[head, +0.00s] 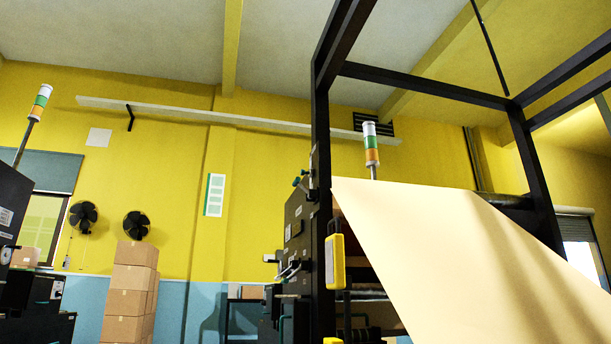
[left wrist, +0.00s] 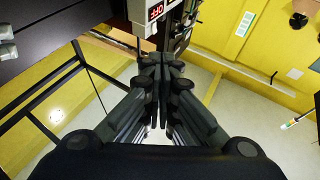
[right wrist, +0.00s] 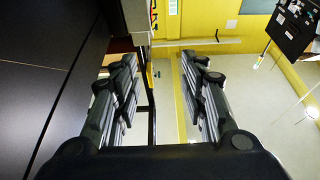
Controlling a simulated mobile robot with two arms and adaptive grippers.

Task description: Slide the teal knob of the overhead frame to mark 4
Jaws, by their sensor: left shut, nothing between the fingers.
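The black overhead frame (head: 420,84) rises at the right of the head view, with a wide sheet of kraft paper (head: 450,250) sloping down in front of it. I cannot make out the teal knob or any number marks; small dark green parts (head: 299,181) on the machine by the left post are too small to identify. My left gripper (left wrist: 160,62) is shut and empty in the left wrist view, just below a white box with a red display (left wrist: 156,12). My right gripper (right wrist: 160,58) is open and empty in the right wrist view. Neither gripper shows in the head view.
A yellow box (head: 335,262) is on the left post. A signal light (head: 371,145) stands behind it. Stacked cartons (head: 130,290) and wall fans (head: 83,216) are at the left. A large dark panel (right wrist: 40,80) lies left of my right gripper.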

